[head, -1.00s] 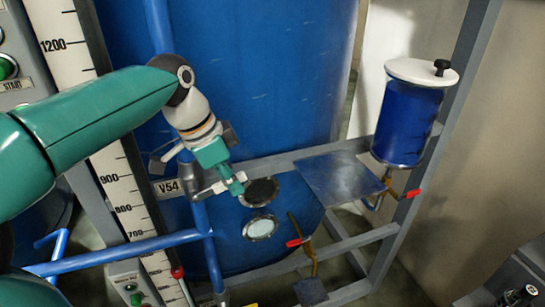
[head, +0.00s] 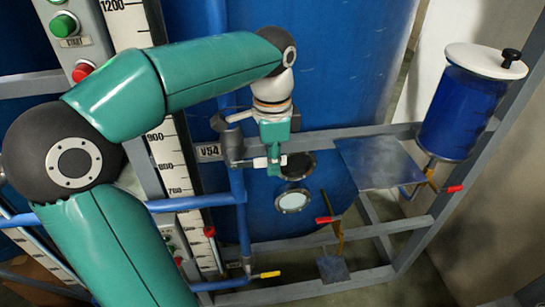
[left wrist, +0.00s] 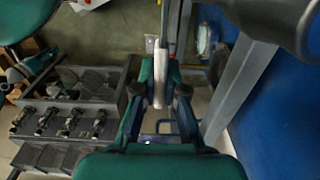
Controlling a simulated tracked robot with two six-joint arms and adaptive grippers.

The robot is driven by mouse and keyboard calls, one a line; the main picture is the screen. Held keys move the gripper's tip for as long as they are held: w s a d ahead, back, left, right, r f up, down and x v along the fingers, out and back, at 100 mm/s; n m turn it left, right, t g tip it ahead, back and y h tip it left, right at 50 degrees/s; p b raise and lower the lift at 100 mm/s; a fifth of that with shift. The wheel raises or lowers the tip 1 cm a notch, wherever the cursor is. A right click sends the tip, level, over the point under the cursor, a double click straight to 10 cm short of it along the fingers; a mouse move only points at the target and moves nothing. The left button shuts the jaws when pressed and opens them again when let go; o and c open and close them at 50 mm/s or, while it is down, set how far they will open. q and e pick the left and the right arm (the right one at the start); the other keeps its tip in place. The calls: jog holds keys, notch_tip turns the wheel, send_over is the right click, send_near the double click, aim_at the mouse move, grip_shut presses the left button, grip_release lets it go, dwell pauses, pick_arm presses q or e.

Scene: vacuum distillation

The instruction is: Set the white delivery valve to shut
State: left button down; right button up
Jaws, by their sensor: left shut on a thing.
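The white delivery valve's lever (head: 260,162) sits beside the V54 tag (head: 209,152), on the blue vertical pipe in the head view. It points right and looks about level. My left gripper (head: 275,158) is at its outer end, pointing down, shut on the lever. In the left wrist view the pale lever (left wrist: 161,75) lies between the two fingers (left wrist: 159,95). The valve body is partly hidden by my wrist in the head view. My right gripper is in neither view.
A big blue tank (head: 345,60) stands behind. A grey frame holds a flat plate (head: 378,162) and a blue vessel with a white lid (head: 465,105). Red-handled taps (head: 325,220) and a yellow handle (head: 270,275) stick out nearby. A scale and button panel (head: 70,35) stand left.

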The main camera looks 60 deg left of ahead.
pick_arm(q)
jog(key=shift+w+f, duration=0.1)
jog(key=c, duration=1.5)
grip_release()
jog(key=shift+w, duration=0.1)
jog(key=shift+o, duration=1.4)
jog(key=shift+w+f, duration=0.1)
jog(key=shift+w, duration=0.1)
jog(key=shift+s, duration=0.2)
notch_tip(320, 180, up, 12)
